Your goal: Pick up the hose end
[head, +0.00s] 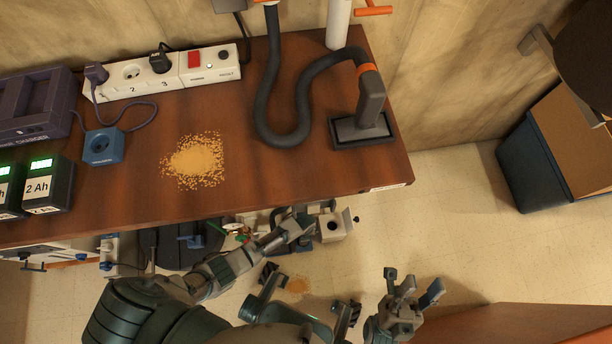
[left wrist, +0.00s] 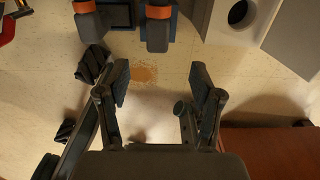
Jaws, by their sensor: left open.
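The hose end is a grey nozzle (head: 370,98) with an orange collar and a flat dark foot. It stands on the workbench (head: 330,180) near its right end, joined to a dark curved hose (head: 295,128). My left gripper (left wrist: 158,85) is open and empty in the left wrist view, above the floor. In the head view the left arm reaches under the bench's front edge, and its fingers are hard to make out there. My right gripper (head: 408,285) has its fingers spread, empty, below the bench's front edge. Neither gripper touches the nozzle.
A white power strip (head: 165,73), a blue socket box (head: 102,147), battery chargers (head: 45,182) and spilled granules (head: 195,160) occupy the bench left of the hose. A white box with a round hole (head: 333,226) is below the front edge. A blue bin (head: 530,165) stands right.

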